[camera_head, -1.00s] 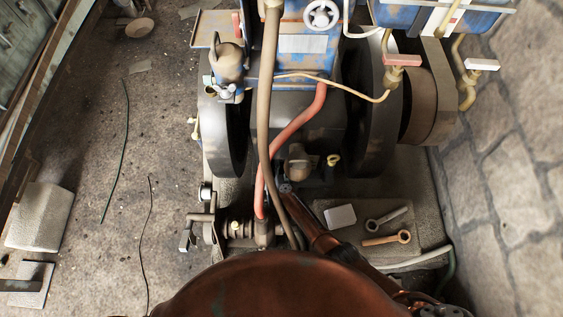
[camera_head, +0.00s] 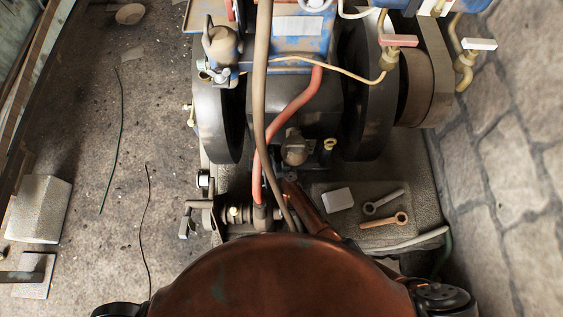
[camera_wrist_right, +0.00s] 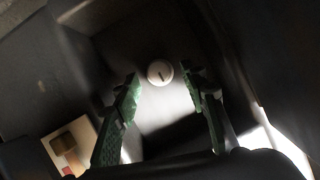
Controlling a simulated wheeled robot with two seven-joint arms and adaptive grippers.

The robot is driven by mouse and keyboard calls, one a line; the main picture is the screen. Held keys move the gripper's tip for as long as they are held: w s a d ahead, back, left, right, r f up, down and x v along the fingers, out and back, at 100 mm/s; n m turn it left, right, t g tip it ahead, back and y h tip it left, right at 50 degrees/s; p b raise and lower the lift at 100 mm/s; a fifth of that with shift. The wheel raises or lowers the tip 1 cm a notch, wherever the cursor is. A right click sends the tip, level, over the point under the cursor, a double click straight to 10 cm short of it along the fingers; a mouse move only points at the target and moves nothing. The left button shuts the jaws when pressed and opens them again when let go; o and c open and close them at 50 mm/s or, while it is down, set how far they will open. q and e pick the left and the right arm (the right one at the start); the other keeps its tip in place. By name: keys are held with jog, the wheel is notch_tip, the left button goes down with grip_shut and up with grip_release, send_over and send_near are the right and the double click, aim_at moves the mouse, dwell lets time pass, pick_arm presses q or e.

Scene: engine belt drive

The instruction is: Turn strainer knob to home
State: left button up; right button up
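In the right wrist view, a round pale knob (camera_wrist_right: 160,72) with a short dark line on its face sits in a dark recess. I take it for the strainer knob. My right gripper (camera_wrist_right: 162,78) is open, with one green-padded finger on each side of the knob in the picture. The fingertips appear apart from it, but I cannot tell the depth. In the head view I cannot pick out this knob. The fingers of both grippers are hidden there.
The head view shows the engine (camera_head: 291,93) with dark wheels, a red hose (camera_head: 287,112) and a tan hose. A grey slab holds a white block (camera_head: 339,199) and two ring-ended tools (camera_head: 384,201). A stone wall (camera_head: 510,150) bounds the right; floor at left is mostly clear.

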jog(key=v, duration=1)
dwell(0.3)
